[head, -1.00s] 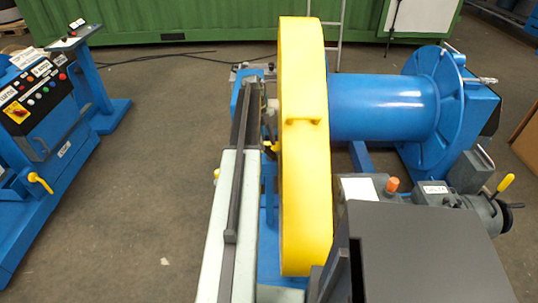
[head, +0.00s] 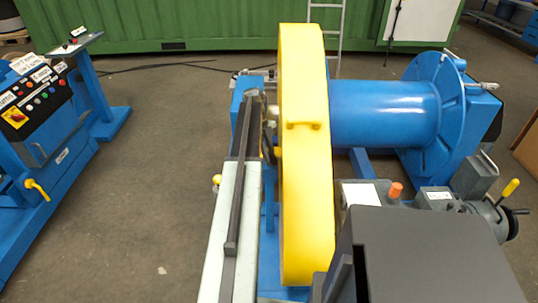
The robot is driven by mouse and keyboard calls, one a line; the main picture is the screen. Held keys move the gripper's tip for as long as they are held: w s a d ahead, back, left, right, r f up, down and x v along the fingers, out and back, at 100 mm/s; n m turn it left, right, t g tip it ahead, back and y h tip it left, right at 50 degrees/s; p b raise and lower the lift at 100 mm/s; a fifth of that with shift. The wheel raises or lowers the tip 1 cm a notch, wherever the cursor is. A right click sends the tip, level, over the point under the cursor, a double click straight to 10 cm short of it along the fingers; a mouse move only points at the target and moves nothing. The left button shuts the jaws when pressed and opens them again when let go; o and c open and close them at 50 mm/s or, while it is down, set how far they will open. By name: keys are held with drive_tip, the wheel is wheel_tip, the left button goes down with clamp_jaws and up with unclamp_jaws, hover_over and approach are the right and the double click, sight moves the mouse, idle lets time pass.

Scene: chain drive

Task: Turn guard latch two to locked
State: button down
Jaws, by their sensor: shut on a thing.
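The tall yellow chain guard (head: 306,190) stands upright in the middle of the head view, with a yellow handle on its near face. My long pale arm reaches from the bottom edge along the guard's left side. My gripper (head: 268,146) shows only in part, as small dark pieces at the arm's far end, close against the guard's left face. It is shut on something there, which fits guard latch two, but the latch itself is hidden. Whether the latch stands locked cannot be seen. A small yellow knob (head: 217,179) shows left of my arm.
A blue drum (head: 380,112) with a flange joins the guard's right side. A grey gear unit with an orange button (head: 396,190) and a yellow-tipped lever (head: 510,188) stands at right. A blue control console (head: 35,140) is at left. Floor between console and arm is clear.

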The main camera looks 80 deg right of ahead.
drive_tip(key=n, duration=0.1)
drive_tip(key=n+h, duration=0.1)
drive_tip(key=n, duration=0.1)
drive_tip(key=n+g, duration=0.1)
drive_tip(key=n, duration=0.1)
drive_tip(key=shift+a+h, duration=0.25)
drive_tip(key=shift+h, duration=0.15)
drive_tip(key=shift+w+n+h, duration=0.1)
drive_tip(key=shift+n+h, duration=0.8)
drive_tip(key=shift+n, duration=1.6)
drive_tip(key=c, duration=1.4)
unclamp_jaws()
drive_tip(key=shift+o, duration=0.2)
drive_tip(key=shift+r, duration=0.1)
drive_tip(key=p+v, duration=0.7)
drive_tip(key=shift+w+r, duration=0.2)
drive_tip(key=shift+r, duration=0.05)
